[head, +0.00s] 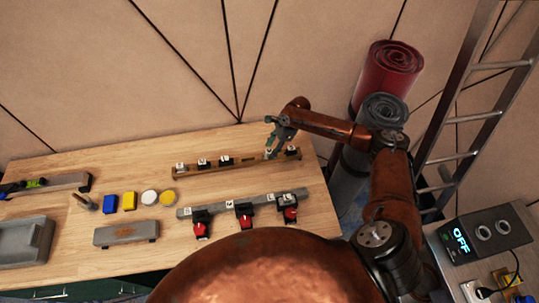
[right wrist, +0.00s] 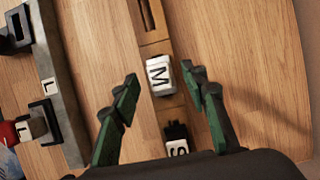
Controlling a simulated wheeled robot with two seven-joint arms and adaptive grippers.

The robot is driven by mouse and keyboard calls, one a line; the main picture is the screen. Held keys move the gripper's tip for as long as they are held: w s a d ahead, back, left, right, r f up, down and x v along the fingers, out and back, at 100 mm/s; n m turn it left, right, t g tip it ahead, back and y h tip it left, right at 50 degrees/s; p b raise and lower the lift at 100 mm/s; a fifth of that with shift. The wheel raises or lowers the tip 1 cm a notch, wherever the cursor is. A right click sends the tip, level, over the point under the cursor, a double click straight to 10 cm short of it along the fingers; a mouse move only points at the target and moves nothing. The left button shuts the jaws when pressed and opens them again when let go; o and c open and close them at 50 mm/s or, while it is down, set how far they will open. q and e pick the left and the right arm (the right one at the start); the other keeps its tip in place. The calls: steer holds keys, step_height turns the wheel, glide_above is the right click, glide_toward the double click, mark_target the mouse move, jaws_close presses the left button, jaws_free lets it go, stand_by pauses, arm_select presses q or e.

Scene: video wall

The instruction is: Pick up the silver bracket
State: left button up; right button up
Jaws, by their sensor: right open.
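A silver-grey bracket with a white label marked M (right wrist: 160,76) sits on a wooden rail (right wrist: 150,28) in the right wrist view. In the head view it is a small pale piece (head: 270,154) near the rail's right end, partly hidden by my gripper. My right gripper (head: 271,137) is open above it. In the right wrist view the two green-padded fingers (right wrist: 159,80) stand on either side of the bracket, with a gap on each side. A black bracket marked S (right wrist: 177,140) is beside it on the same rail. My left gripper is not in view.
A grey rail (head: 262,199) with red-and-black pieces lies in front on the wooden table (head: 145,258). Blue, yellow and white items (head: 130,201) are at the left. Rolled mats (head: 388,68) and a ladder (head: 468,135) stand at the right.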

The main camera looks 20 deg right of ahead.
steer(key=shift+x, duration=1)
steer(key=shift+a, duration=0.1)
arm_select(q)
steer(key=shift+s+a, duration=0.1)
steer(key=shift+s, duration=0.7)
arm_select(e)
jaws_close()
